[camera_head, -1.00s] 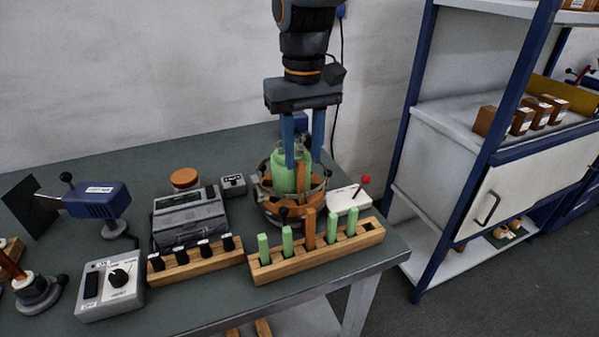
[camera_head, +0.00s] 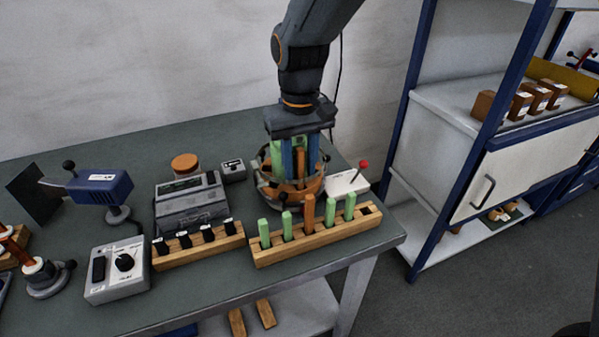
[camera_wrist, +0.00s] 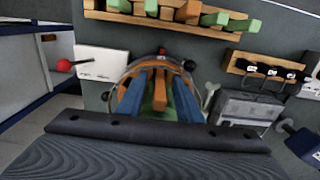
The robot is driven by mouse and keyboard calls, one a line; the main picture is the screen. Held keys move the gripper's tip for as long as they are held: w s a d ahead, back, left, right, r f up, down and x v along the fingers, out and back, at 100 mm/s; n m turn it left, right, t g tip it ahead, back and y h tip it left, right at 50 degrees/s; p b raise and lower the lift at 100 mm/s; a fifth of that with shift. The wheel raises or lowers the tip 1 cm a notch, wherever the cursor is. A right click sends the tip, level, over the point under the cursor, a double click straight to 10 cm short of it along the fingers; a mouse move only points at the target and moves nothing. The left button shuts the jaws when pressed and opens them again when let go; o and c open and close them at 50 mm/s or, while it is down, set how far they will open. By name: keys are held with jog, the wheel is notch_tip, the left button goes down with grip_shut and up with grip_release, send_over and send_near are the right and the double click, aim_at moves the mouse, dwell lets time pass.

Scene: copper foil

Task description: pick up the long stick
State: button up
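An orange-brown stick (camera_wrist: 160,92) stands in the round orange-and-dark holder (camera_head: 289,193) on the bench, with green pieces (camera_head: 277,158) in there too. My gripper (camera_wrist: 160,84) points down into this holder. Its two blue fingers are on either side of the orange-brown stick in the wrist view, with green showing in the gaps beside it. The fingers look open around it, and their tips are partly hidden by the holder. In front, a wooden rack (camera_head: 345,233) holds several green sticks (camera_head: 287,226) and one orange-brown stick (camera_head: 310,214).
A white box with a red knob (camera_head: 347,184) stands close right of the holder. A grey device (camera_head: 190,207) and a rack with black-topped pieces (camera_head: 199,246) are to the left. A blue-framed shelf (camera_head: 432,125) stands right of the bench.

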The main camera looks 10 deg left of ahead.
grip_shut()
